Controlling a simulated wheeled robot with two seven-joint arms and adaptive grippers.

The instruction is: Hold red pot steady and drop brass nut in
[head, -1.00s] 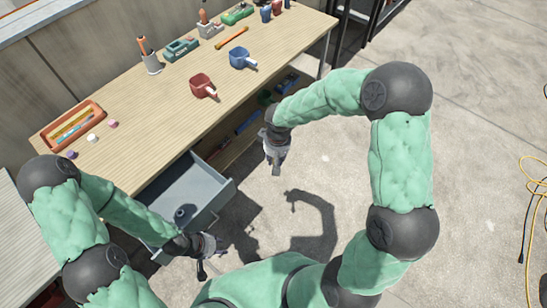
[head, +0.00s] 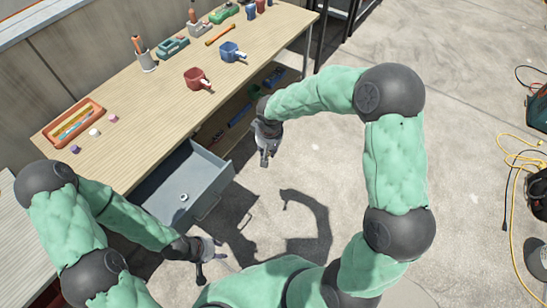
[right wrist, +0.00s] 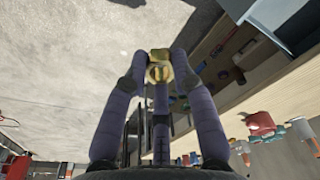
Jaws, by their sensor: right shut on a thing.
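The red pot (head: 197,78) stands upright on the wooden bench, its handle toward the bench's front edge. It shows inverted in the right wrist view (right wrist: 258,122). My right gripper (head: 264,160) is off the bench's front edge, apart from the pot. The right wrist view shows its fingers (right wrist: 159,72) shut on the brass nut (right wrist: 159,56). The nut is too small to make out in the head view. My left gripper (head: 208,262) is low in front of the open drawer, fingers spread and empty, far from the pot.
A blue pot (head: 232,52) stands right of the red one. An open grey drawer (head: 213,186) with a small ring-like part (head: 183,197) juts from the bench (head: 150,110). An orange tray (head: 72,123) and several small blocks are at left. Cables (head: 515,160) lie at far right.

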